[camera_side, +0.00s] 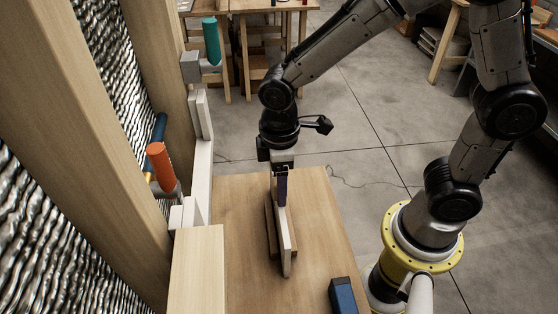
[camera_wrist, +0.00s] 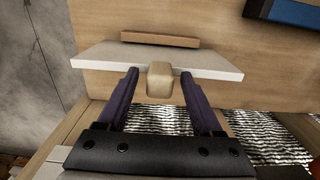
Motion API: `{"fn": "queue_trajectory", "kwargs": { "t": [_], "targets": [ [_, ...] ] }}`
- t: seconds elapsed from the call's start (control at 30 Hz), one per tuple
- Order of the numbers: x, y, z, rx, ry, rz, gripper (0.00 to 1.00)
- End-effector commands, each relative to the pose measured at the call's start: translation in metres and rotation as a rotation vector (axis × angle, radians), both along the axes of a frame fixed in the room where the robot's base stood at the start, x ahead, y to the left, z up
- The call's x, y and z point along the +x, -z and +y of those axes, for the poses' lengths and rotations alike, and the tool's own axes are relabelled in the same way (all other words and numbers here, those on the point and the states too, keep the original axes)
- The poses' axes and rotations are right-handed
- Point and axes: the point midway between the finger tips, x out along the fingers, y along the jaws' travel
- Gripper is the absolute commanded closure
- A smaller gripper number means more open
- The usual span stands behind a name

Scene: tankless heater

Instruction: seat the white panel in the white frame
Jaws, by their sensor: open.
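The white panel (camera_side: 288,243) stands on edge on the wooden table, seen nearly edge-on in the side view. In the wrist view the panel (camera_wrist: 100,56) carries a light wooden handle (camera_wrist: 159,82). My gripper (camera_side: 282,200) points down at the panel. The white frame (camera_side: 202,175) is on the wall at the left, between wooden studs. The panel is apart from it. Its opening is mostly hidden.
A wooden support (camera_side: 270,225) stands beside the panel. A dark blue box (camera_side: 342,296) lies near the table's front. Pipes with an orange sleeve (camera_side: 160,167) and a teal sleeve (camera_side: 211,41) stick out near the frame. A wooden block (camera_side: 198,265) is at the table's left.

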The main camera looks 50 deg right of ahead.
Motion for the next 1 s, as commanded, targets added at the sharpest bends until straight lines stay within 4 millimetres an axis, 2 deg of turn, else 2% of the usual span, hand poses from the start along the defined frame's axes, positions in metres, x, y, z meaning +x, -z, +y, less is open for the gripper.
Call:
{"fn": "queue_trajectory", "kwargs": {
  "t": [0.4,0.6,0.73,0.9,1.0],
  "targets": [
    [0.002,-0.085,0.002,0.003,0.000,-0.007,0.33],
    [0.002,-0.118,0.002,0.002,0.000,-0.005,0.33],
    [0.002,-0.130,0.002,0.001,0.000,-0.004,0.33],
    [0.001,-0.136,0.001,0.001,0.002,-0.003,0.33],
    [-0.003,-0.140,-0.007,0.010,0.036,-0.024,0.33]
  ]
}}
